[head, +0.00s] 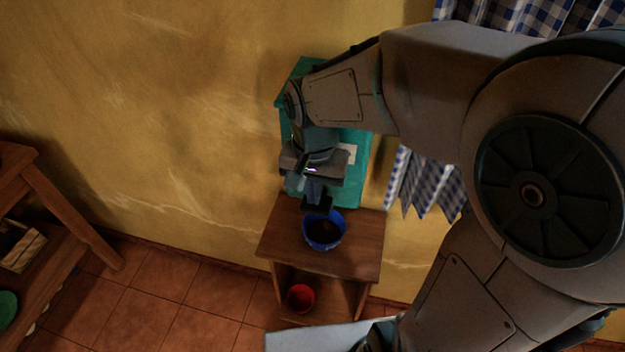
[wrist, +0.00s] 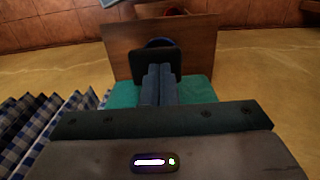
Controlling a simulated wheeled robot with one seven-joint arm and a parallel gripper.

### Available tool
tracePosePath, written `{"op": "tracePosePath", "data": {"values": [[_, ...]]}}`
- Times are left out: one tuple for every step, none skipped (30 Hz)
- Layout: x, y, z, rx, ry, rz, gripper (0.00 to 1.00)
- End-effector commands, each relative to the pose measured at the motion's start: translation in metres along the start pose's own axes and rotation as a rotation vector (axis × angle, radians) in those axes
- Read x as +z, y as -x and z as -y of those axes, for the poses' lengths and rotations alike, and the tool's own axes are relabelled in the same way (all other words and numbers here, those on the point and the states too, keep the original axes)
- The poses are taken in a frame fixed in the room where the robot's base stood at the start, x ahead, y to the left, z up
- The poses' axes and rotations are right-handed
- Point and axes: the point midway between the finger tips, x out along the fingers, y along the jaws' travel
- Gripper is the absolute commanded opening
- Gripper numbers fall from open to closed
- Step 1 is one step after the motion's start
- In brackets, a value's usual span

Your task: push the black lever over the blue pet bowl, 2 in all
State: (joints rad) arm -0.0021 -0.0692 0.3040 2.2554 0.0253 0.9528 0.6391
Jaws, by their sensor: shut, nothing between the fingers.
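The blue pet bowl (head: 341,228) stands on a small wooden stand, with dark brown stuff inside. The teal dispenser (head: 353,185) rises behind it against the wall. The black lever (head: 317,206) sticks out over the bowl's back edge. My gripper (head: 314,190) is shut and empty, pointing down at the lever from behind and above. In the wrist view the shut fingers (wrist: 159,72) overlap the black lever plate (wrist: 141,63); I cannot tell whether they touch it. The bowl's blue rim (wrist: 160,42) shows just beyond the lever.
The wooden stand (head: 358,249) has a red bowl (head: 300,297) on its lower shelf. A blue checked curtain (head: 425,182) hangs right of the dispenser. A wooden shelf unit (head: 60,220) stands at the far left. The tiled floor (head: 165,310) between is clear.

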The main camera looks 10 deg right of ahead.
Motion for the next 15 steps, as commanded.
{"op": "tracePosePath", "data": {"values": [[0.0,0.0,0.0,0.0,0.0,0.0,0.0],[0.0,0.0,0.0,0.0,0.0,0.0,0.0],[0.0,0.0,0.0,0.0,0.0,0.0,0.0],[0.0,0.0,0.0,0.0,0.0,0.0,0.0],[0.0,0.0,0.0,0.0,0.0,0.0,0.0],[0.0,0.0,0.0,0.0,0.0,0.0,0.0],[0.0,-0.001,0.0,0.0,0.0,0.0,0.0],[0.0,-0.003,0.0,0.0,0.0,0.0,0.0],[0.0,-0.005,0.0,0.0,0.0,0.0,0.0],[0.0,-0.008,0.0,0.0,0.0,0.0,0.0],[0.0,-0.011,0.0,0.0,0.0,0.0,0.0],[0.0,-0.016,0.0,0.0,0.0,0.0,0.0],[0.0,-0.019,0.0,0.0,0.0,0.0,0.0],[0.0,-0.023,0.0,0.0,0.0,0.0,0.0],[0.0,-0.028,0.0,0.0,0.0,0.0,0.0]]}}
